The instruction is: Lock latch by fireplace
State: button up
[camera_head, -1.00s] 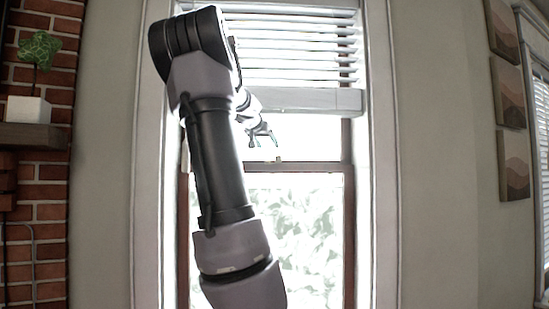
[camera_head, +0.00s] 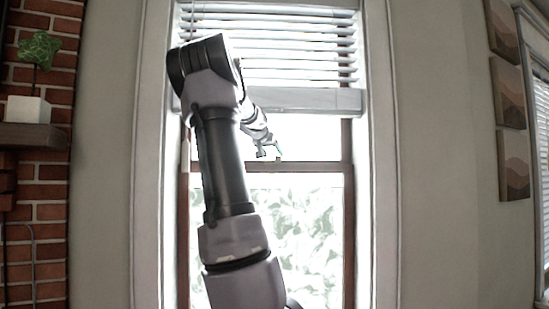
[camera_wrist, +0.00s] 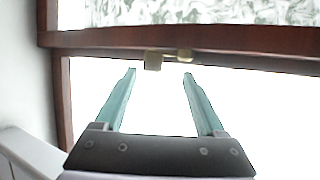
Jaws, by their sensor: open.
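The latch (camera_wrist: 154,60) is a small brass-coloured piece on the brown window rail, with a second small knob just to its right in the wrist view. My gripper (camera_wrist: 160,72) is open, its two teal fingers apart and pointing at the rail. The latch sits just past the fingertips, nearer the left finger, and nothing is between the fingers. In the head view my gripper (camera_head: 269,156) is in front of the window, close to the middle rail (camera_head: 315,167). The latch cannot be made out there. I cannot tell whether it is locked.
White blinds (camera_head: 290,50) hang over the upper window, their bottom bar (camera_head: 310,101) above my gripper. A brick fireplace (camera_head: 40,190) with a shelf (camera_head: 33,136) and potted plant (camera_head: 27,109) stands left. Framed pictures (camera_head: 514,165) hang on the right wall.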

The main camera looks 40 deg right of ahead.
aim_at(277, 158)
jog(key=shift+x, duration=1.7)
jog(key=c, duration=1.1)
jog(key=shift+s+d+f+n+t+y, duration=0.2)
jog(key=shift+d+f+n+t+y, duration=0.1)
jog(key=shift+n+t, duration=0.1)
jog(key=shift+d+n, duration=0.1)
jog(key=shift+n, duration=0.2)
jog(key=shift+d+f+n+t+y, duration=0.15)
jog(key=shift+n+t+y, duration=0.25)
jog(key=shift+t+y, duration=0.2)
jog(key=shift+w+n+t, duration=0.15)
jog(key=shift+n+t, duration=0.15)
jog(key=shift+r, duration=0.35)
